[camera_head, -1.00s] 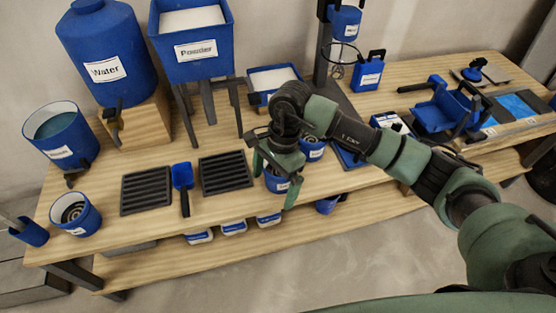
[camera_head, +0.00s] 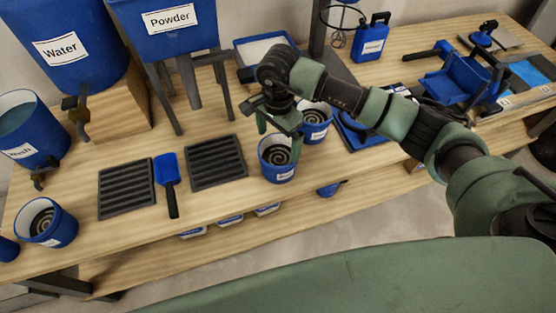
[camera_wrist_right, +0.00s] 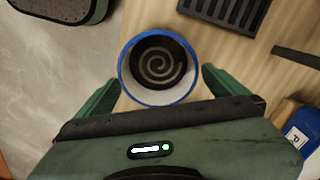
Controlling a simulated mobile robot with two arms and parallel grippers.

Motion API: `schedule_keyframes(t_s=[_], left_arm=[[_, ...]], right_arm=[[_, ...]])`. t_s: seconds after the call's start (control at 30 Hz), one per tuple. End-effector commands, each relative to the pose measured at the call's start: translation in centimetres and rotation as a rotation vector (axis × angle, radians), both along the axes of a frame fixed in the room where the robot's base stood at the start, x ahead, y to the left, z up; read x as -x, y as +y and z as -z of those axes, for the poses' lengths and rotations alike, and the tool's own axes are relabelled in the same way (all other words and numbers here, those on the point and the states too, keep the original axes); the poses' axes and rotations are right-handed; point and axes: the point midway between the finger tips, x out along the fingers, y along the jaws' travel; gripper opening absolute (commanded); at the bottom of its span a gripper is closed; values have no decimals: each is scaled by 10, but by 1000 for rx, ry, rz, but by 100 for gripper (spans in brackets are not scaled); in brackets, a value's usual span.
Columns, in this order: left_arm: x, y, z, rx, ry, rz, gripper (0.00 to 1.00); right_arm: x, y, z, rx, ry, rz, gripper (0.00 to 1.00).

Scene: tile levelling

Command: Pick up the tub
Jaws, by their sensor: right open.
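A blue round tub (camera_head: 279,175) with a pale inside and a dark spiral at its bottom stands upright near the bench's front edge. My right gripper (camera_head: 280,138) is over it from behind, fingers open and pointing down, one of them overlapping its rim. In the right wrist view, the tub (camera_wrist_right: 158,65) lies between and just ahead of the spread fingers of the gripper (camera_wrist_right: 160,92); contact cannot be told. Similar tubs stand behind it to the right (camera_head: 316,131) and at the far left (camera_head: 58,232). My left gripper is not in view.
Left of the tub are a black ribbed tray (camera_head: 217,162), a blue scoop (camera_head: 168,170) and another ribbed tray (camera_head: 126,187). The powder hopper (camera_head: 165,45) and water container (camera_head: 70,40) stand behind. A blue-and-black tool (camera_head: 462,82) is at the right.

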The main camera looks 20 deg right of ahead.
Motion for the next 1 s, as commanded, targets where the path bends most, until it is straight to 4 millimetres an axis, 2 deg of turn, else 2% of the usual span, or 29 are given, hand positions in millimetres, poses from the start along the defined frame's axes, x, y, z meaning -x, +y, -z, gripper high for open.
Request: schedule_keyframes(t_s=[0.17,0.4,0.5,0.73,0.77,1.0], left_arm=[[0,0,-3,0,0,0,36],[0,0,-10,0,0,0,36],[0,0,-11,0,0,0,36],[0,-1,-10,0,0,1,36],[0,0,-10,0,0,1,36],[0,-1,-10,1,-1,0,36]], right_arm=[[1,0,10,0,2,1,100],[2,-1,46,-1,3,2,100],[2,-1,55,0,2,1,100],[1,-1,57,0,0,0,100],[1,-1,57,0,0,0,97],[1,-1,56,0,0,0,30]])
